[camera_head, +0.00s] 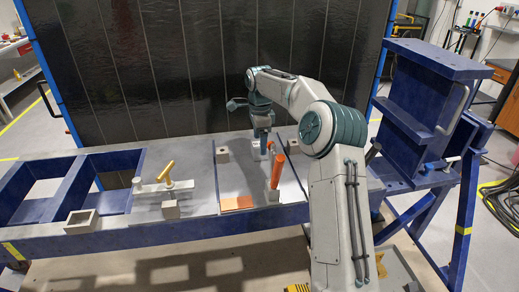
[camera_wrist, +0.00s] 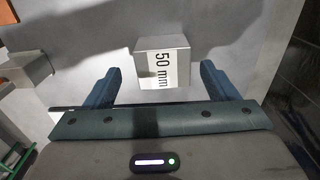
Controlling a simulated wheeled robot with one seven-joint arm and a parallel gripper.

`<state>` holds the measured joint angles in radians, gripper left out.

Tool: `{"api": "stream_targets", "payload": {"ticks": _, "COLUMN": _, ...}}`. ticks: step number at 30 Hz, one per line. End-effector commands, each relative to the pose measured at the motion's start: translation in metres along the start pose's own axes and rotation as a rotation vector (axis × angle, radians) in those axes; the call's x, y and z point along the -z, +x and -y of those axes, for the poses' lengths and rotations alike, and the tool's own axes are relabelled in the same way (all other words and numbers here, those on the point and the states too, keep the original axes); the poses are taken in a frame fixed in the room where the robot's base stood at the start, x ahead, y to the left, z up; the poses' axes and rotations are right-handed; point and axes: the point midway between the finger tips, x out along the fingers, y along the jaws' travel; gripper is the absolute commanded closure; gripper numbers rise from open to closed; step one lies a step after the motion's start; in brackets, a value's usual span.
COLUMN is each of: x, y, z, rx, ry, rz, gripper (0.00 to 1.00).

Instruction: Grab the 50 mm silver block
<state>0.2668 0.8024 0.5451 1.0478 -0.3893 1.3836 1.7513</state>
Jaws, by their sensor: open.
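The silver block (camera_wrist: 150,64) shows in the wrist view with a white "50 mm" label on its face. It sits on a grey metal surface, ahead of and between my two blue fingers. My gripper (camera_wrist: 160,70) is open, with one finger to each side of the block and visible gaps between them. In the head view my gripper (camera_head: 263,143) points down over the metal plate at the back of the table. The block is mostly hidden there by the gripper.
An orange-handled clamp (camera_head: 277,172) stands close in front of my gripper. Small blocks stand on either side, at left (camera_head: 223,155) and right (camera_head: 305,147). A yellow-handled clamp (camera_head: 167,176) and a hollow square tube (camera_head: 82,222) are farther left. A dark panel (camera_head: 200,70) rises behind.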

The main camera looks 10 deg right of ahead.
Motion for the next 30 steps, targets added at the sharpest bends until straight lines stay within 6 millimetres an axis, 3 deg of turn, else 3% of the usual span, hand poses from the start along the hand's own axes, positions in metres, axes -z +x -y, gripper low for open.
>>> {"api": "stream_targets", "payload": {"ticks": 6, "x": -0.001, "y": 0.03, "z": 0.003, "rx": -0.003, "ry": 0.001, "rz": 0.002, "gripper": 0.2}}
{"api": "stream_targets", "payload": {"ticks": 15, "x": -0.001, "y": 0.035, "z": 0.003, "rx": -0.001, "ry": 0.0, "rz": 0.0, "gripper": 0.2}}
{"api": "stream_targets", "payload": {"ticks": 24, "x": -0.001, "y": 0.034, "z": 0.003, "rx": 0.001, "ry": 0.0, "rz": 0.001, "gripper": 0.99}}
{"api": "stream_targets", "payload": {"ticks": 30, "x": -0.001, "y": 0.034, "z": 0.003, "rx": 0.001, "ry": 0.0, "rz": 0.001, "gripper": 0.99}}
